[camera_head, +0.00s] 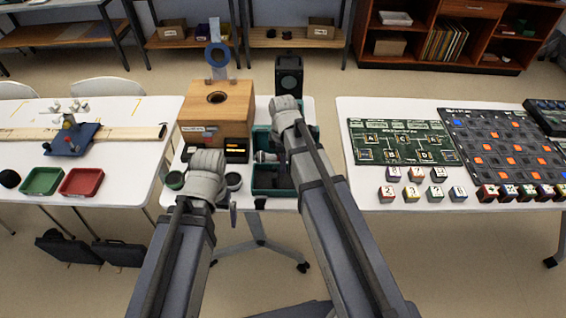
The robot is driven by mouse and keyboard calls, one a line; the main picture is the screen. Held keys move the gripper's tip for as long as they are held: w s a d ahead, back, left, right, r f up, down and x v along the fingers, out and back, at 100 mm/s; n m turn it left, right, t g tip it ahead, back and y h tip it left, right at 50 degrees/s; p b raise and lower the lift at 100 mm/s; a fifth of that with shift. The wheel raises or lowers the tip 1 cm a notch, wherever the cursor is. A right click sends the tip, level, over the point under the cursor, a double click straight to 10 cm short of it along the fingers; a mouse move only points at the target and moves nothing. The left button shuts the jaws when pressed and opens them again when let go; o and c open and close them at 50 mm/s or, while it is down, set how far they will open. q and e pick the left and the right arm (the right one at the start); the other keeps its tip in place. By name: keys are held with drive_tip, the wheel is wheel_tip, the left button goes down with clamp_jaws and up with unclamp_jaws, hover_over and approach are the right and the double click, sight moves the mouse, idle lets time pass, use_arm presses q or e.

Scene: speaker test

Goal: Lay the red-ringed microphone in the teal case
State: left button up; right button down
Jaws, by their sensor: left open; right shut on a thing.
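The teal case (272,190) stands open on the middle table, with dark insides and teal walls. My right arm reaches over it and covers its right part. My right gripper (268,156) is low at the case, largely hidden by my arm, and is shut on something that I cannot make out. No red ring shows, so I cannot pick out the microphone. My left gripper (207,165) is open, left of the case, its fingers mostly hidden behind the wrist.
A wooden box (216,108) with a round hole and a black speaker (289,76) stand behind the case. Small dark round pots (234,181) sit close to my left gripper. Side tables hold green and red trays (82,181), a green board (402,141) and several cubes.

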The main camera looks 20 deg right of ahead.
sight(283, 184)
drive_tip(key=shift+f+b, duration=3.65)
drive_tip(key=shift+f, duration=0.25)
drive_tip(key=shift+s, duration=0.15)
drive_tip(key=c, duration=0.9)
unclamp_jaws()
drive_tip(key=shift+o, duration=1.3)
drive_tip(key=shift+r, duration=0.15)
wheel_tip(283, 184, up, 8)
drive_tip(key=p, duration=0.8)
drive_tip(key=s+a+r+m+h+p, duration=0.1)
drive_tip(key=s+a+r+m+p, duration=0.1)
drive_tip(key=s+a+m, duration=0.8)
drive_tip(key=s+m, duration=0.1)
drive_tip(key=s, duration=0.3)
drive_tip(key=shift+a, duration=0.25)
